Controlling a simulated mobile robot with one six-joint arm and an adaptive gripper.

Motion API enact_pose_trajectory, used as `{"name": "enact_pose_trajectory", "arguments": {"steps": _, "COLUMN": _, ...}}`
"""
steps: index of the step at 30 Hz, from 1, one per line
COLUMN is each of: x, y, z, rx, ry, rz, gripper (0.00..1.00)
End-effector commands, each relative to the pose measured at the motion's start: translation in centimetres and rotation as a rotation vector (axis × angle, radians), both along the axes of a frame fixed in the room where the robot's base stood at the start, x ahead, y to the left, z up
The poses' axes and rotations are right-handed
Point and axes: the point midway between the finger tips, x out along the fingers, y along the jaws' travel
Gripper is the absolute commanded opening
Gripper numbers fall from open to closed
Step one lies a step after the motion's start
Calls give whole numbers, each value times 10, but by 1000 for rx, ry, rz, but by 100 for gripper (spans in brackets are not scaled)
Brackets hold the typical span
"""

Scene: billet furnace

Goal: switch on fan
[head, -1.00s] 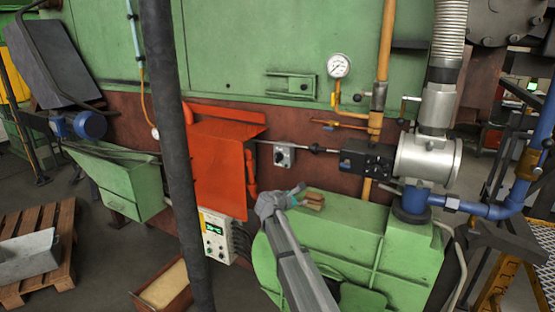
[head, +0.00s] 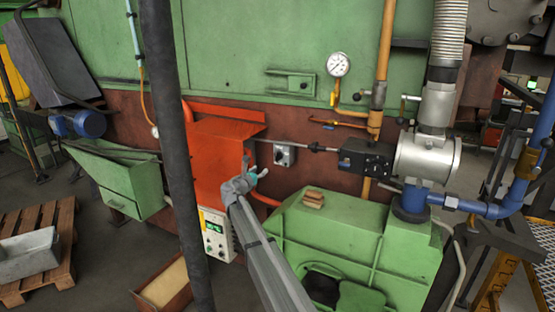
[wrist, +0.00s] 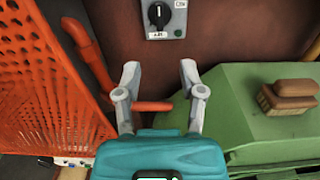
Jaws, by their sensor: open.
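A grey switch box (head: 284,154) with a black rotary knob is on the brown wall, right of the orange guard. In the wrist view the switch box (wrist: 165,20) is at the top centre, its knob upright, with small white labels and a green spot; its top edge is cut off. The labels are too small to read surely. My gripper (head: 256,173) is open and empty, just left of and below the switch box in the head view. In the wrist view the fingers of my gripper (wrist: 160,72) are spread below the box, apart from it.
The orange mesh guard (wrist: 45,70) stands close on the left, with an orange pipe (wrist: 90,55) beside it. A green housing (head: 335,235) with a brush-like block (head: 314,198) is at right. A control box (head: 214,232) with a green display is below the guard.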

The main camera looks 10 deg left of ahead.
Motion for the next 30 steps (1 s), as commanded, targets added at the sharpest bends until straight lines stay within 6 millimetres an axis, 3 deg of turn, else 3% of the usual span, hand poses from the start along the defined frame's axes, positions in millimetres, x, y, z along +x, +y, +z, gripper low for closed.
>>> {"name": "enact_pose_trajectory", "arguments": {"steps": 8, "x": 22, "y": -6, "z": 0, "rx": 1, "ry": 1, "rz": -1, "gripper": 51}}
{"name": "enact_pose_trajectory", "arguments": {"steps": 30, "x": 118, "y": -42, "z": 0, "rx": 1, "ry": 1, "rz": 0, "gripper": 51}}
